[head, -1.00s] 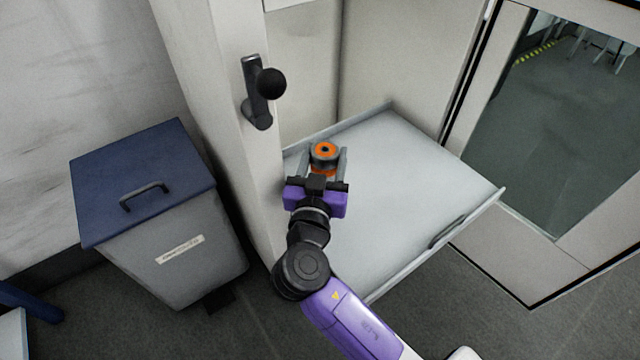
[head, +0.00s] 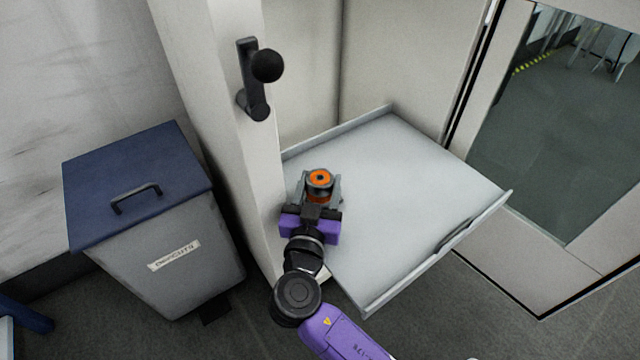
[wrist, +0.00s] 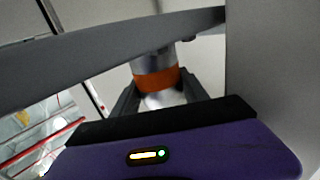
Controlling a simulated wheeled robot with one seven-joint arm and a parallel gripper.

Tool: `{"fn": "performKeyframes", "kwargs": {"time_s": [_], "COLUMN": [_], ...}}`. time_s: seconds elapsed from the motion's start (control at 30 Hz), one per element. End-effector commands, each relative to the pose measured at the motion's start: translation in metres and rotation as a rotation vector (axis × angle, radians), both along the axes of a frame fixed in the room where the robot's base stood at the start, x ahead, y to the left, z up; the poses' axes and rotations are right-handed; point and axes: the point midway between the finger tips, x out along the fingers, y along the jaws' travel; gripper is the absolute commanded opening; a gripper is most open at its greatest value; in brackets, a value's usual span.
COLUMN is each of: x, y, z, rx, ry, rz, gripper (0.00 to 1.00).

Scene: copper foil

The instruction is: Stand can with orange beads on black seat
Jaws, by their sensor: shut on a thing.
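In the wrist view the can (wrist: 155,72) shows a metallic body with an orange band, between the fingers. My gripper (head: 321,188) is shut on the can, above the near left part of a pale grey pull-out shelf. The can looks upright in the head view; I cannot tell whether its base touches the shelf. No black seat can be made out in these frames.
The pale shelf (head: 420,190) has raised edges and is otherwise bare. A cabinet post with a black knob handle (head: 262,75) stands close to the left of my gripper. A grey bin with a blue lid (head: 140,185) stands on the floor at left.

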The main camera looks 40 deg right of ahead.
Motion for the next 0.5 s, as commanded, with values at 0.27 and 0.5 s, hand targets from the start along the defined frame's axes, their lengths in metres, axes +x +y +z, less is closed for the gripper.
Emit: {"fn": "performKeyframes", "kwargs": {"time_s": [0.27,0.5], "x": [0.0001,0.0001], "y": [-0.0001,-0.0001], "z": [-0.0021,0.0001], "rx": [0.0,0.0], "ry": [0.0,0.0], "rz": [0.0,0.0], "gripper": [0.61,0.61]}}
